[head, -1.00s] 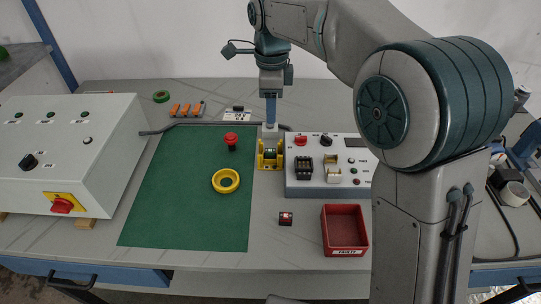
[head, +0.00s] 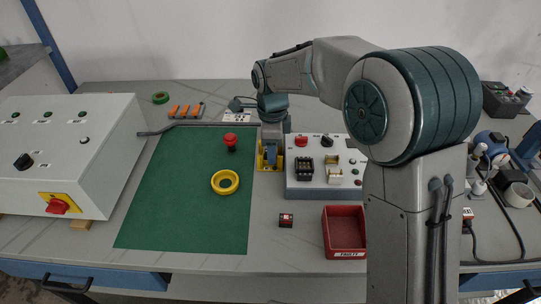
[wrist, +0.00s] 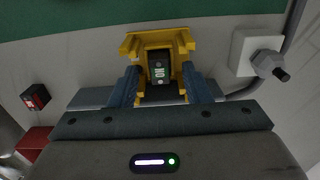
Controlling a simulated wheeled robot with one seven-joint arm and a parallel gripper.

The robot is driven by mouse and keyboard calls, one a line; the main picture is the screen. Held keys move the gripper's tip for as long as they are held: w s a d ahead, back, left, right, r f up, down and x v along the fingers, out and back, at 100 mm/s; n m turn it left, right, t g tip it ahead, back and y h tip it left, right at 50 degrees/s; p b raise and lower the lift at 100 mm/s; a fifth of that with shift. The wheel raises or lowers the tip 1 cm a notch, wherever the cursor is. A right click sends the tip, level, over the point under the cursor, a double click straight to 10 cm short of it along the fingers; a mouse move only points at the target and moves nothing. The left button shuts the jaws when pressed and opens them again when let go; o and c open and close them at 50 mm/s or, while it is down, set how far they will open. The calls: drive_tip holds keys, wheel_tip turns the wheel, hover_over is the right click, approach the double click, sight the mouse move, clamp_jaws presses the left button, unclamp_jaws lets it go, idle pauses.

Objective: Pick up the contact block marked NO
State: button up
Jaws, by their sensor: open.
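The contact block marked NO (wrist: 160,73) is dark with a pale label and sits in a yellow holder (wrist: 130,44) in the wrist view. In the head view the yellow holder (head: 262,164) stands beyond the mat's right edge, and my gripper hides the block. My gripper (wrist: 163,80) is open; its two blue fingers lie on either side of the block, with no clear contact visible. In the head view my gripper (head: 271,152) is lowered over the holder.
A grey control box (head: 325,192) stands close to the right of the holder. A small black-and-red block (head: 286,220) and a red bin (head: 345,253) are nearer.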

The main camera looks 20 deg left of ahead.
clamp_jaws()
drive_tip(key=shift+r, duration=0.1)
